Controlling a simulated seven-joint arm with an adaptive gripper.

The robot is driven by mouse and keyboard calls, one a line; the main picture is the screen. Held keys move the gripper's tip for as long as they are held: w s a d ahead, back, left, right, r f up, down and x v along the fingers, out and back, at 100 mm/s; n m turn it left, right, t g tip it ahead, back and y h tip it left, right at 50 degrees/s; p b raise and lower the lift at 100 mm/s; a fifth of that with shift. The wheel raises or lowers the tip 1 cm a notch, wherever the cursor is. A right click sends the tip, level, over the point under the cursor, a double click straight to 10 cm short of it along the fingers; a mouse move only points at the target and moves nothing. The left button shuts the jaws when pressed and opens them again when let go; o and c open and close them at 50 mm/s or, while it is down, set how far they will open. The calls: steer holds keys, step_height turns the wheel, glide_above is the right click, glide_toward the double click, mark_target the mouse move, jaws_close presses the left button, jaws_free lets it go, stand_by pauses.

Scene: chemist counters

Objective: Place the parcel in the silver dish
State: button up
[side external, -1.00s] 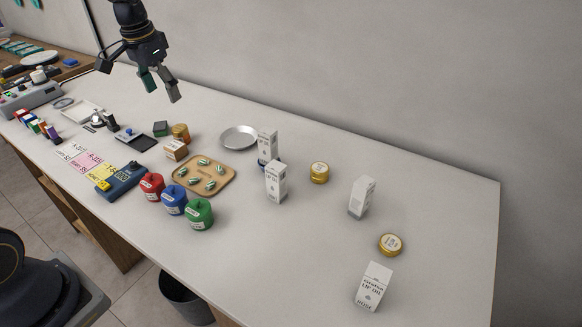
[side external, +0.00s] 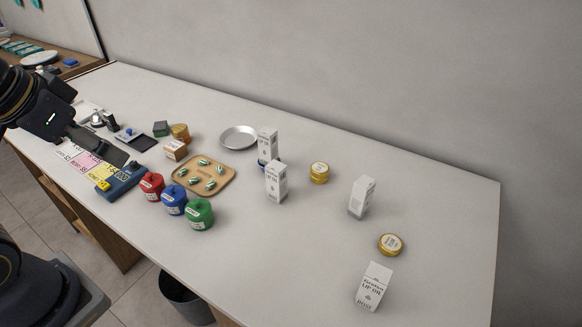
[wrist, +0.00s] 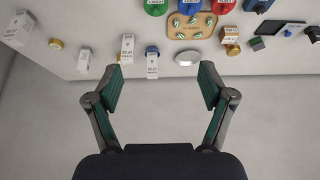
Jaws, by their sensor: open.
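The parcel, a small light-brown box with a white label (side external: 176,150), sits on the counter left of centre, behind the wooden tray. It also shows near the top right of the wrist view (wrist: 230,35). The silver dish (side external: 239,137) is round, shallow and empty, to the right of the parcel. In the wrist view the dish (wrist: 187,58) lies past the fingertips. My gripper (wrist: 162,75) is open with nothing between its fingers. In the side view my gripper (side external: 104,146) is at the left edge, apart from the parcel and partly cut off.
A wooden tray (side external: 183,188) with striped candies lies in front of the dish. Red (side external: 152,186), blue (side external: 174,200) and green (side external: 199,214) jars stand in front. A gold tin (side external: 180,132) stands close behind the parcel.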

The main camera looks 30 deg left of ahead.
steer(key=w+r+m, duration=0.2)
steer(key=w+r, duration=0.2)
steer(key=r, duration=0.1)
steer(key=n+g, duration=0.2)
steer(key=g, duration=0.2)
glide_above(174, 145)
steer(key=s, duration=0.1)
step_height(174, 145, down, 26)
steer(key=shift+f, duration=0.1)
steer(key=shift+w+d+f, duration=0.1)
steer(key=shift+w+f, duration=0.05)
steer(key=shift+f, duration=0.85)
steer(key=shift+w+a+f, duration=0.1)
steer(key=shift+w+f, duration=0.1)
steer(key=shift+f, duration=0.8)
steer(key=shift+w+d+f, duration=0.1)
steer(key=shift+w+f, duration=0.05)
steer(key=shift+f, duration=0.85)
steer(key=shift+r, duration=0.1)
steer(key=c, duration=1.4)
